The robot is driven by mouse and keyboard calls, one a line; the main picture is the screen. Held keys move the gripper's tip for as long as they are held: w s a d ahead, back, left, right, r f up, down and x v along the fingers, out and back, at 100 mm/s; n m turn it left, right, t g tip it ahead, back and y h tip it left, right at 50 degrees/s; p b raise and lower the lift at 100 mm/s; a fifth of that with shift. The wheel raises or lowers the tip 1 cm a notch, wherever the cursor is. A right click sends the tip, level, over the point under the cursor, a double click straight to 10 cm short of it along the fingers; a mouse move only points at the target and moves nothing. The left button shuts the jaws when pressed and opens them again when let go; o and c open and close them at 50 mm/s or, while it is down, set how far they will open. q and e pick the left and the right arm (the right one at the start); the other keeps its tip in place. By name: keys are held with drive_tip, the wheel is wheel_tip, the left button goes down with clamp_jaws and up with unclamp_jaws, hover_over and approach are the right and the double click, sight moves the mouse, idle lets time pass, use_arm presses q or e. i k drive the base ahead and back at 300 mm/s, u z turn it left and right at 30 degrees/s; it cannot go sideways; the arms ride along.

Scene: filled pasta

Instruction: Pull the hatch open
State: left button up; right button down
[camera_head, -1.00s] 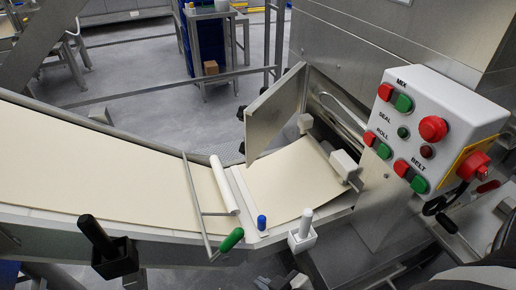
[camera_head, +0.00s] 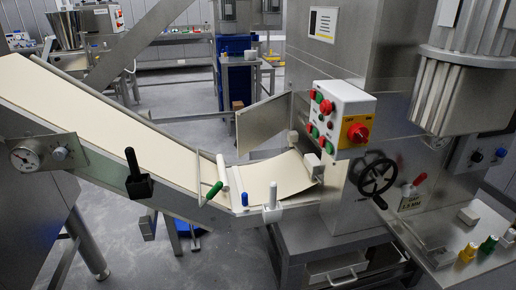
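The likely hatch is a flat grey metal panel (camera_head: 264,124) at the side of the pasta machine, where the cream dough sheet (camera_head: 268,178) enters. It stands upright and angled out from the machine body, with its far edge toward the left. I cannot tell how far its hinge has turned. Lower down, a steel front with a bar handle (camera_head: 343,281) sits at the bottom edge of the view, under the machine. Neither of my grippers is in view, so nothing shows touching the panel or the handle.
A sloping conveyor (camera_head: 110,127) with dough runs down from the left, with a black-handled lever (camera_head: 134,168) and green handle (camera_head: 213,190) along it. A control box (camera_head: 341,110), black handwheel (camera_head: 374,176) and side table (camera_head: 447,240) stand right.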

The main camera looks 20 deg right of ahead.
sight(258, 123)
drive_tip(key=z, duration=0.5)
drive_tip(key=i, duration=0.6)
drive_tip(key=z, duration=0.3)
